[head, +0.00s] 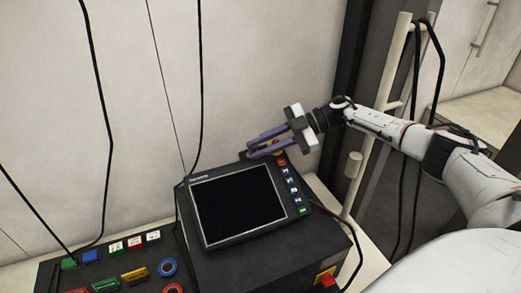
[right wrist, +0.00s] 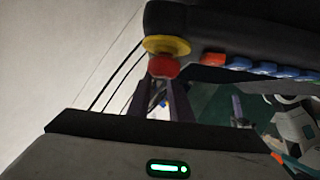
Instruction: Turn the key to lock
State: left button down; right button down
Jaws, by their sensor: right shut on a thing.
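A round red knob (right wrist: 163,66) on a yellow collar (right wrist: 166,46) shows in the right wrist view; it seems to be the key. It sits by the dark, rounded corner of the panel housing. My right gripper (right wrist: 160,82) has its two purple fingers closed in on the red knob, with their tips at it. In the head view my right gripper (head: 254,148) reaches in from the right, behind the top right corner of the screen panel (head: 240,203). The fingers mostly hide the knob there. The exact turn of the key cannot be told. My left gripper is not in view.
A row of coloured buttons (head: 290,186) runs down the panel's right side. A control desk (head: 133,262) with several coloured buttons lies at the lower left. A red button (head: 327,280) is at the lower right. Dark cables hang along the pale wall. A pale post (head: 376,135) stands near my right arm.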

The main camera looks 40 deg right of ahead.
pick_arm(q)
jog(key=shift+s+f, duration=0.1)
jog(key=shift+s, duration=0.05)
pick_arm(e)
jog(key=shift+w, duration=0.1)
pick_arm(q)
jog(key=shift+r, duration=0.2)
pick_arm(e)
jog(key=shift+a, duration=0.1)
jog(key=c, duration=1.6)
grip_release()
pick_arm(q)
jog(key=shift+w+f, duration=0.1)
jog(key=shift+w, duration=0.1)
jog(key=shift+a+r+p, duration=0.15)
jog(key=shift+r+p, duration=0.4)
jog(key=shift+p, duration=0.9)
pick_arm(e)
jog(key=shift+r, duration=5.05)
